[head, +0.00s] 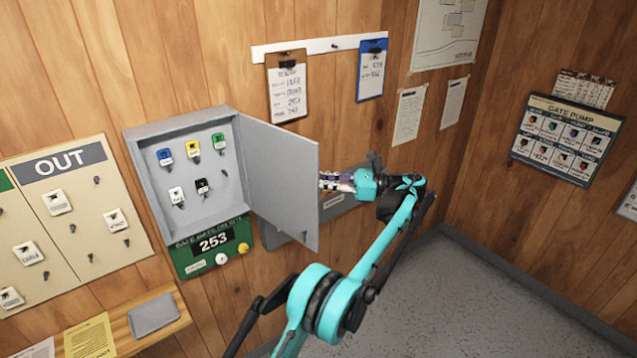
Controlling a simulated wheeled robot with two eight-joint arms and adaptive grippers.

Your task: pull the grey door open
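The grey door (281,178) belongs to the grey key cabinet (151,187) on the wooden wall. It stands swung well out on its right-hand hinge, with its inner face toward me. Several coloured key tags hang inside the cabinet. My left gripper (324,181) is at the door's free edge, on the outer-face side, pointing left. Its fingertips are partly hidden by the door edge, so I cannot tell whether they are shut or touch the door. Any handle on the outer face is hidden. My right gripper is not in view.
A green counter panel (190,256) hangs below the cabinet. An OUT tag board (113,260) is at left, above a wooden ledge (178,319). Clipboards (288,88) hang above the door. A grey wall fixture (338,208) sits behind the gripper. The floor (450,300) at right is clear.

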